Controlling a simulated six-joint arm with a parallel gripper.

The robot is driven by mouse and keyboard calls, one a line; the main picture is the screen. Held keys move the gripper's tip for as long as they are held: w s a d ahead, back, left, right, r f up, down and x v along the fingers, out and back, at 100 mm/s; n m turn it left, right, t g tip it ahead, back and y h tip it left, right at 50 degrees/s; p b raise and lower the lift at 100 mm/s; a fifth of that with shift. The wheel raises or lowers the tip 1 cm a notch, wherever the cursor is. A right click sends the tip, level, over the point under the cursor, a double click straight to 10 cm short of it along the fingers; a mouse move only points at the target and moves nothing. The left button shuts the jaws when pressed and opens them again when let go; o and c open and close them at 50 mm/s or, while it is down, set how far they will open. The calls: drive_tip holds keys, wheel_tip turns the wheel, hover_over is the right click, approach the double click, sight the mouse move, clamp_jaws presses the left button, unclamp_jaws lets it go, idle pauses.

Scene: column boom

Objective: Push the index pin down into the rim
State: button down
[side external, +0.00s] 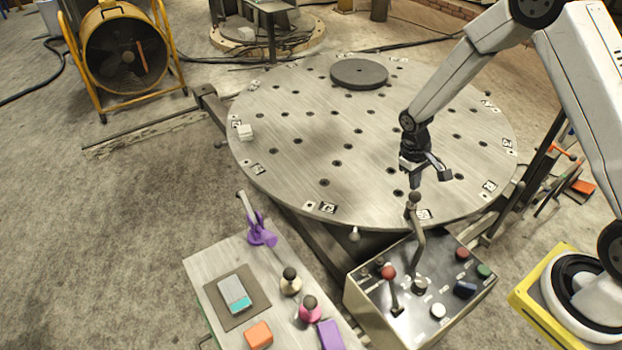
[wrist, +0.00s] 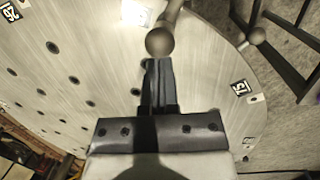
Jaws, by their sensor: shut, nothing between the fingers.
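The round steel table (side external: 290,165) has rows of dark holes and numbered tags along its rim. My gripper (side external: 415,186) is shut and empty, pointing down above the table's front right rim. Just below its fingertips is a dark ball knob (side external: 414,198) on a bent grey shaft, which appears to rise from the control box. In the wrist view this ball (wrist: 160,41) is right at the tips of my shut fingers (wrist: 158,64); contact cannot be told. A small pale knob (side external: 354,234) shows at the front rim. Which knob is the index pin is unclear.
The control box (side external: 365,298) has a red-knobbed lever (side external: 389,272) and several buttons. A side bench (side external: 205,268) holds a purple stand (side external: 260,232) and small items. A dark disc (side external: 359,73) and a white block (side external: 245,132) lie on the table. A yellow fan (side external: 125,55) stands back left.

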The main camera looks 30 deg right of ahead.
wheel_tip(320, 180, up, 12)
drive_tip(key=w+a, duration=0.1)
drive_tip(key=w, duration=0.1)
drive_tip(key=shift+a+r, duration=0.15)
drive_tip(key=shift+r, duration=0.05)
idle(0.5)
drive_tip(key=s+a+r+t+y, duration=0.1)
drive_tip(key=s+a+t, duration=0.3)
drive_tip(key=s, duration=0.9)
drive_tip(key=a+r, duration=0.1)
drive_tip(key=a, duration=0.1)
drive_tip(key=shift+s+a, duration=0.2)
drive_tip(key=shift+a, duration=0.2)
